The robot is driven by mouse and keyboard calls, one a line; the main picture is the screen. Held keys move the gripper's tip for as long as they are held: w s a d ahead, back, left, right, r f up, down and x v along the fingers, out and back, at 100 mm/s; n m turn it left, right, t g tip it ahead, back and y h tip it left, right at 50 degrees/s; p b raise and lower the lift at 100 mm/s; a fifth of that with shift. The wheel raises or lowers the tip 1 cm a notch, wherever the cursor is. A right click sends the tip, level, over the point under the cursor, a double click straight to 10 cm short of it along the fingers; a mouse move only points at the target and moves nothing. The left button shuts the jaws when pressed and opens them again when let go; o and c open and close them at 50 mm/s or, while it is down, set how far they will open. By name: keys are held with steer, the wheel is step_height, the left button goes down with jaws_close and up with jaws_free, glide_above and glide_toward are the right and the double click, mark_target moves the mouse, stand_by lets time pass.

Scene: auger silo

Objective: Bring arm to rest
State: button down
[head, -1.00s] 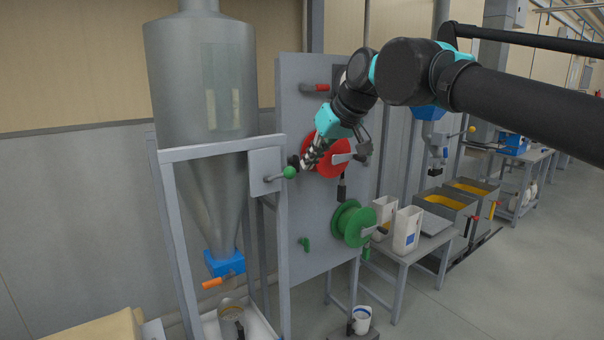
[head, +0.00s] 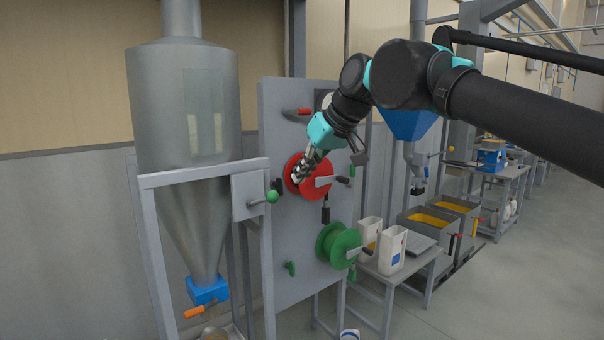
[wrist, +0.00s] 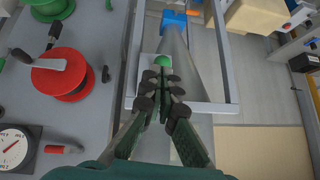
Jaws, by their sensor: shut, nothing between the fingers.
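My gripper (head: 300,171) is in front of the grey panel (head: 273,240), overlapping the red reel (head: 320,188) in the head view. In the wrist view my gripper (wrist: 161,100) has its fingers together and nothing between them. The red reel (wrist: 75,80) lies to its left there, apart from the fingers. The green-knobbed lever (head: 272,196) is on the silo frame left of the gripper. Its green ball (wrist: 163,60) shows just beyond the fingertips in the wrist view; I cannot tell the gap.
The silo (head: 185,100) with its blue outlet (head: 208,290) stands at left. A green reel (head: 337,245) sits lower on the panel. A bench (head: 405,270) with white jugs (head: 392,248) stands at right. Floor farther right is clear.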

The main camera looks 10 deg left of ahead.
steer(key=w+d+f+m+h, duration=0.25)
steer(key=d+f, duration=0.45)
steer(key=f, duration=0.4)
steer(key=w+d+f+m+h, duration=0.15)
steer(key=w+d+f, duration=0.25)
steer(key=d+f, duration=0.55)
steer(key=s+d+f+m+h, duration=0.1)
steer(key=s+d+f, duration=0.3)
steer(key=f, duration=0.4)
steer(key=s+d+f+m, duration=0.2)
steer(key=s+d+f, duration=0.2)
steer(key=d+f, duration=0.2)
steer(key=s+d+f+m+h, duration=0.1)
steer(key=s+d+f, duration=0.3)
steer(key=f, duration=0.7)
steer(key=shift+s+d+m+h, duration=0.35)
steer(key=shift+d+m, duration=0.25)
steer(key=shift+d, duration=0.5)
